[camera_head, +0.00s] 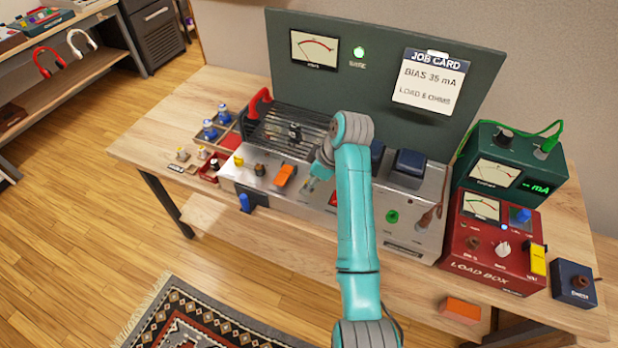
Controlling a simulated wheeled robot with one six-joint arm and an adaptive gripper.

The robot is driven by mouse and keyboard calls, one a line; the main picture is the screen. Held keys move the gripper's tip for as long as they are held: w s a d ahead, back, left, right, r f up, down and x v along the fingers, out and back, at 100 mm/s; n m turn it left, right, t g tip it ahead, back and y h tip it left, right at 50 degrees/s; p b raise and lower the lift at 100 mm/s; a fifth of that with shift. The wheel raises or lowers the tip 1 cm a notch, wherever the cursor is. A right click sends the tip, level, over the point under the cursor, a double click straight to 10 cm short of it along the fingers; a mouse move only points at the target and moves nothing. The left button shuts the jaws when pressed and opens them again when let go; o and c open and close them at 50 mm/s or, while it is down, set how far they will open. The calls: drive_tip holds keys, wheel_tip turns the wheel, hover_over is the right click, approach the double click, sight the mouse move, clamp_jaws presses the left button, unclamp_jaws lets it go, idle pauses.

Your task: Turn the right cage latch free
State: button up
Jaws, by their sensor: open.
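The cage (300,131) is a dark barred cover on top of the metal amplifier chassis (232,172), with a red handle (257,103) at its left end. My teal arm crosses in front of the cage's right end, and I cannot make out the right latch there. My gripper (311,182) is small in view, open, and points down over the chassis front, right of an orange part (285,175). I see nothing held in it. Whether its fingers touch anything is unclear.
The dark green panel with a job card (430,80) stands behind the chassis. A red load box (493,240) and a green meter box (510,165) stand at right. Blue-topped parts (210,130) sit at left. An orange block (461,309) lies at the front right.

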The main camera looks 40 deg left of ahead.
clamp_jaws()
drive_tip(key=shift+m, duration=0.3)
drive_tip(key=m+t, duration=0.1)
drive_tip(key=m, duration=0.3)
drive_tip(key=shift+s+t, duration=0.15)
drive_tip(key=shift+t, duration=0.25)
drive_tip(key=m+t, duration=0.1)
drive_tip(key=m, duration=0.3)
drive_tip(key=shift+t, duration=0.3)
drive_tip(key=m+h, duration=0.1)
drive_tip(key=m, duration=0.1)
drive_tip(key=m+t, duration=0.1)
drive_tip(key=m, duration=0.1)
drive_tip(key=shift+s+a+m+h, duration=0.1)
drive_tip(key=shift+m+h, duration=0.3)
drive_tip(key=m+h, duration=0.1)
drive_tip(key=m, duration=0.3)
drive_tip(key=shift+t, duration=0.4)
drive_tip(key=shift+m+h, duration=0.3)
